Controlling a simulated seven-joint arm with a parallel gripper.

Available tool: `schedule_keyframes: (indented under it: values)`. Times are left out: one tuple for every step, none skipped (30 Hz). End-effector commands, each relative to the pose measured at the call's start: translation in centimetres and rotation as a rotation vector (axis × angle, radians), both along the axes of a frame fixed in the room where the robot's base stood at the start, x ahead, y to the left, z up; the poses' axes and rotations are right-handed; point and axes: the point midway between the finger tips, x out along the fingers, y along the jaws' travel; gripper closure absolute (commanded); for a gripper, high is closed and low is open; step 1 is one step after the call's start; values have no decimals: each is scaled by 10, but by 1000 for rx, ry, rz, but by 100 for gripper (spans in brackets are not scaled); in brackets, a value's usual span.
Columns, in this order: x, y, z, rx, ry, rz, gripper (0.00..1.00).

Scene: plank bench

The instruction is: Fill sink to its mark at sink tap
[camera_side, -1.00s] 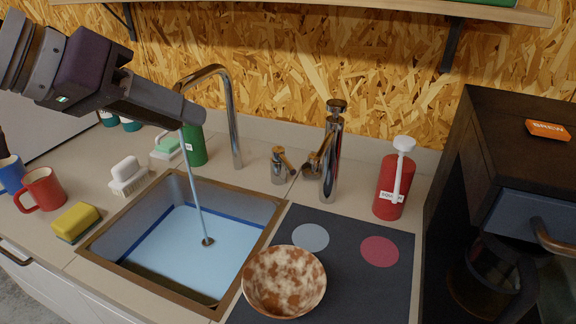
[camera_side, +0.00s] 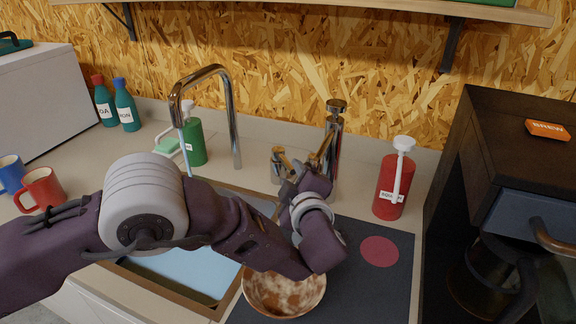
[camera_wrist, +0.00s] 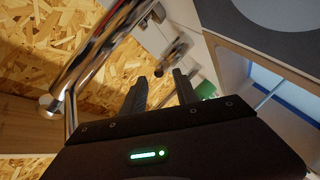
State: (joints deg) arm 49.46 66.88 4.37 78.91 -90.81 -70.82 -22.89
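The sink (camera_side: 215,308) is partly hidden behind my arm; pale blue water (camera_side: 185,272) shows in it. A thin stream (camera_side: 187,160) falls from the chrome spout (camera_side: 231,110), and it also shows in the wrist view (camera_wrist: 268,96). A dark blue line on the sink wall shows in the wrist view (camera_wrist: 290,92). A small valve with a brass lever (camera_side: 283,158) stands behind the sink. My gripper (camera_wrist: 163,84) is open, its fingers apart with nothing seen between them. In the side view it is near the levers, fingertips mostly hidden by my wrist.
A tall chrome fixture (camera_side: 334,125) stands close right of the small valve. A red bottle (camera_side: 391,187), a green bottle (camera_side: 194,143) and a red mug (camera_side: 43,188) stand on the counter. A brown bowl (camera_side: 285,296) sits on the dark mat (camera_side: 375,290).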

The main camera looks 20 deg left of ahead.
Motion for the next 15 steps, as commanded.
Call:
schedule_keyframes:
  values:
    - [7, 6, -2, 1, 0, 3, 64]
    - [13, 9, -3, 0, -1, 3, 64]
    - [20, 14, -5, 0, 0, 4, 64]
    - [25, 16, -7, 0, 1, 3, 64]
    - [29, 19, -8, 0, 0, 1, 64]
    - [35, 23, -9, 1, 1, 1, 64]
    - [39, 25, -10, 0, 1, 0, 64]
    - [42, 27, -11, 0, 2, -1, 64]
    - [46, 29, -12, 1, 3, 0, 64]
    - [48, 30, -12, 0, 1, 0, 64]
    - [49, 31, -12, 0, 2, -1, 64]
    - [50, 31, -13, 0, 2, -1, 64]
    - [51, 31, -13, 0, 2, -1, 64]
    - [51, 32, -13, -1, 2, -2, 64]
    - [51, 31, -13, 0, 3, -2, 64]
